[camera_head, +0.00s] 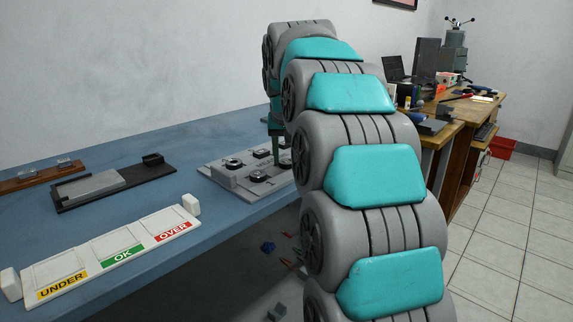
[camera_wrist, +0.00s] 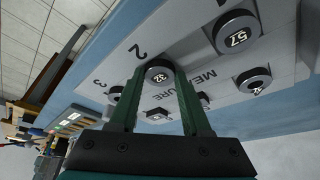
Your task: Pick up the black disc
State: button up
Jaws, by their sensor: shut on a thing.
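My gripper (camera_wrist: 160,82) is shut on a black disc (camera_wrist: 158,72) with a white label reading 32. The disc sits between the green fingertips in the wrist view, near the printed 2 on the grey board (camera_wrist: 205,62). I cannot tell whether it touches the board or is just above it. In the head view, the green fingers of my gripper (camera_head: 280,148) point down over the board (camera_head: 222,185), and my arm hides its right part. Another dark disc (camera_wrist: 236,33), labelled 57, stands on the board, and one more disc (camera_wrist: 254,82) stands near it.
The board lies on a blue table (camera_head: 190,142). A white tray (camera_head: 105,250) marked UNDER, OK and OVER lies at the front left. A dark fixture with a grey block (camera_head: 93,186) and a brown rack (camera_head: 30,181) stand behind it. A cluttered wooden desk (camera_head: 440,135) is at the right.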

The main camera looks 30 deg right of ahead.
aim_at(287, 160)
jog(key=shift+a+f, duration=0.1)
jog(key=shift+f, duration=0.05)
grip_shut()
jog(key=shift+w+r, duration=0.1)
jog(key=shift+r, duration=1.65)
jog(key=shift+s+r+b, duration=0.1)
jog(key=shift+s+b, duration=0.1)
jog(key=shift+b, duration=0.1)
jog(key=s+r+b, duration=0.1)
jog(key=s+b, duration=0.1)
jog(key=s, duration=1.3)
jog(key=shift+s+r, duration=0.25)
jog(key=shift+s, duration=0.15)
